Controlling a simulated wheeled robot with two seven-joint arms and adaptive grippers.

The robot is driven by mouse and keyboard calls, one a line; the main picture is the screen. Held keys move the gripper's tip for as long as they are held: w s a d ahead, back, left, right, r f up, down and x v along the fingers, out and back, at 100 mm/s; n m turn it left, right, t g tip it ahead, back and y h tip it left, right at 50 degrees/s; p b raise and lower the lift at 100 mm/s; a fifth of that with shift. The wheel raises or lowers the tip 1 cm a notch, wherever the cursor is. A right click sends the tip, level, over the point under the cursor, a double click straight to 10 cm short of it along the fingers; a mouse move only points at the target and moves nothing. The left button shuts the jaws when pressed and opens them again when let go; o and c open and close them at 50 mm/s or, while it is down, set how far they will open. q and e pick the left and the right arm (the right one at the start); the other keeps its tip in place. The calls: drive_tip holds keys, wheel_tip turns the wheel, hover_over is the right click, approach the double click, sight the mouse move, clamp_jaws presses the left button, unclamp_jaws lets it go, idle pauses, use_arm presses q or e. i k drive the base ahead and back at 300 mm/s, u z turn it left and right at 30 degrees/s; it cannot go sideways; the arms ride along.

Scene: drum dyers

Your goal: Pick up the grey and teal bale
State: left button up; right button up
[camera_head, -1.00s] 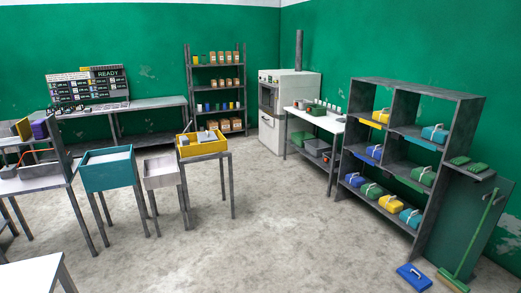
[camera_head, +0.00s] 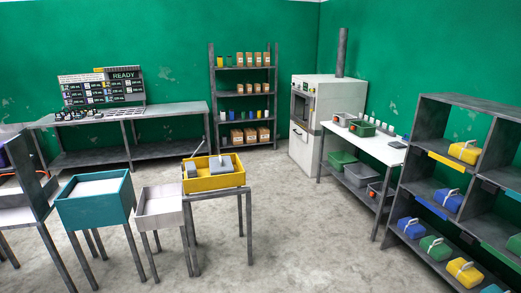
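No bale that is clearly grey and teal shows. A sliver of a teal bale (camera_head: 491,289) shows at the bottom edge, on the lowest level of the grey shelf unit (camera_head: 470,104) at the right; most of it is cut off. Beside it on that level sit a yellow bale (camera_head: 466,273), a green bale (camera_head: 436,248) and a blue bale (camera_head: 411,228), each with a pale strap or handle. Higher up are another yellow bale (camera_head: 464,152) and another blue bale (camera_head: 448,200). Neither of my grippers is in view.
A teal bin (camera_head: 97,209), a pale bin (camera_head: 161,217) and a yellow tray (camera_head: 214,183) holding grey blocks stand on legs at the left. A white table (camera_head: 365,143) and a machine (camera_head: 321,112) stand behind. The middle floor (camera_head: 310,235) is clear.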

sight(221, 167)
drive_tip(key=u, duration=0.15)
drive_tip(key=i, duration=2)
drive_tip(key=u, duration=0.4)
drive_tip(key=i, duration=2.5)
drive_tip(key=u, duration=0.1)
